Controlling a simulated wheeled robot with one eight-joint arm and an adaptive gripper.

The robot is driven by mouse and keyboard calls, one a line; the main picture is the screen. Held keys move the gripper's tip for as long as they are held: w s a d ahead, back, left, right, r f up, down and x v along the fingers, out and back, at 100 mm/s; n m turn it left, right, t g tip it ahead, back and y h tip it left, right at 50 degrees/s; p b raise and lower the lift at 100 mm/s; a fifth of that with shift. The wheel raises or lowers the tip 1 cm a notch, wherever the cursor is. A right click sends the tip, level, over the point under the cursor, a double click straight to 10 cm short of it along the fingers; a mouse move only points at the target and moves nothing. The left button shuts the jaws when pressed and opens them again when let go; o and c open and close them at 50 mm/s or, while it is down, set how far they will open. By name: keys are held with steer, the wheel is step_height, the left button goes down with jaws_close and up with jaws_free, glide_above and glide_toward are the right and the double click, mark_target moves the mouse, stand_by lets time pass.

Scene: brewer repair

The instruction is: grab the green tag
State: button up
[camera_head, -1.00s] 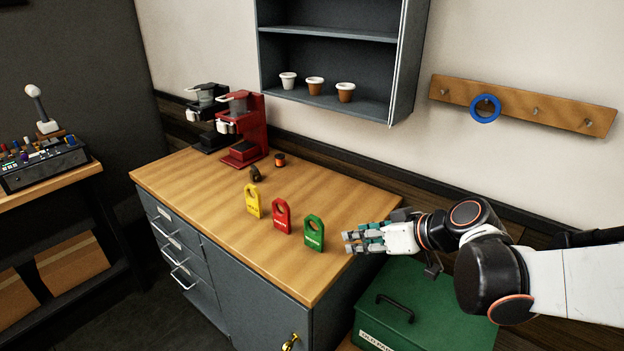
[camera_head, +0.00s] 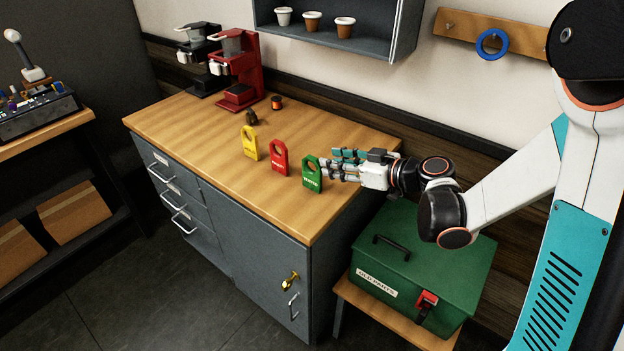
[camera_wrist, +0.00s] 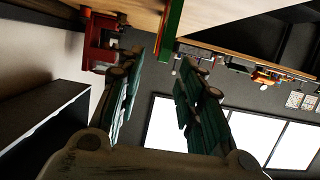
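The green tag (camera_head: 306,180) stands upright on the wooden counter, at the right end of a row with a yellow tag (camera_head: 249,143) and a red tag (camera_head: 279,158). My gripper (camera_head: 330,168) is at the right side of the green tag, its fingers pointing left toward it. In the wrist view, the fingers of my gripper (camera_wrist: 160,62) are spread apart with nothing between them. The green tag (camera_wrist: 172,30) shows there edge-on, just beyond the fingertips. I cannot tell whether a finger touches it.
The counter (camera_head: 210,155) has free room in front of the tags. A red coffee machine (camera_head: 238,75) and a black one stand at the back. A green toolbox (camera_head: 425,260) sits below my arm. A shelf (camera_head: 375,40) with three cups hangs above.

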mark_target(316, 160)
steer(key=shift+b+x, duration=1.3)
steer(key=shift+x, duration=2.7)
steer(key=shift+s, duration=0.25)
jaws_close()
